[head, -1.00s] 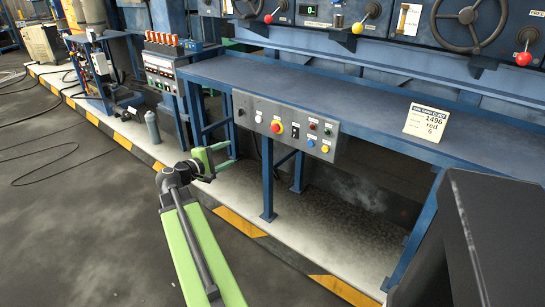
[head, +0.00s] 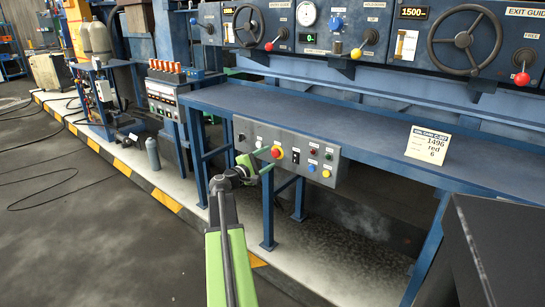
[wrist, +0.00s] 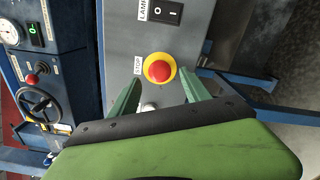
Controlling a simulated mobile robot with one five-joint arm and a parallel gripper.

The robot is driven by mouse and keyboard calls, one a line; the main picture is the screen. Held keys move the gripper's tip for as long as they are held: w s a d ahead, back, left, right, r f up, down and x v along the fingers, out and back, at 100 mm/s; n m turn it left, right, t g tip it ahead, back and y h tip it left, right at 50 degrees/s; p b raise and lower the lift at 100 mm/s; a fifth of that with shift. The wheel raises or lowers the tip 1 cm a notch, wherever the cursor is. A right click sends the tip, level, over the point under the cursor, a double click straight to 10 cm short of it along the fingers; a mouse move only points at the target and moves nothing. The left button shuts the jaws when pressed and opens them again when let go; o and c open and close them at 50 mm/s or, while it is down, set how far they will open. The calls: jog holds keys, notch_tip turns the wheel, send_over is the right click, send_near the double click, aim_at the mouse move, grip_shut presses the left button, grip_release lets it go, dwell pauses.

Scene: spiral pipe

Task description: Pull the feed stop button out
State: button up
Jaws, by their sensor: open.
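The red stop button (head: 277,152) with its yellow ring sits on a grey control panel (head: 246,128) at the bench's front edge. In the wrist view the button (wrist: 158,69) is face-on, beside a label reading STOP. My gripper (wrist: 161,85) is open, with one green finger at each side of the view and the button just beyond and between the tips. Nothing is held. In the head view my gripper (head: 263,166) is close in front of the panel, just below and left of the button. I cannot tell whether the fingers touch the panel.
A black LAMP switch (wrist: 166,11) is above the button in the wrist view. Green, red, blue and yellow buttons sit right on the panel. A blue bench (head: 300,110) holds a paper card (head: 428,146). A dark box (head: 505,250) stands at the lower right.

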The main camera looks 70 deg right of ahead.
aim_at(274, 154)
jog(key=x, duration=0.3)
jog(key=shift+s+d, duration=0.1)
jog(key=shift+d, duration=0.2)
grip_shut()
dwell(1.2)
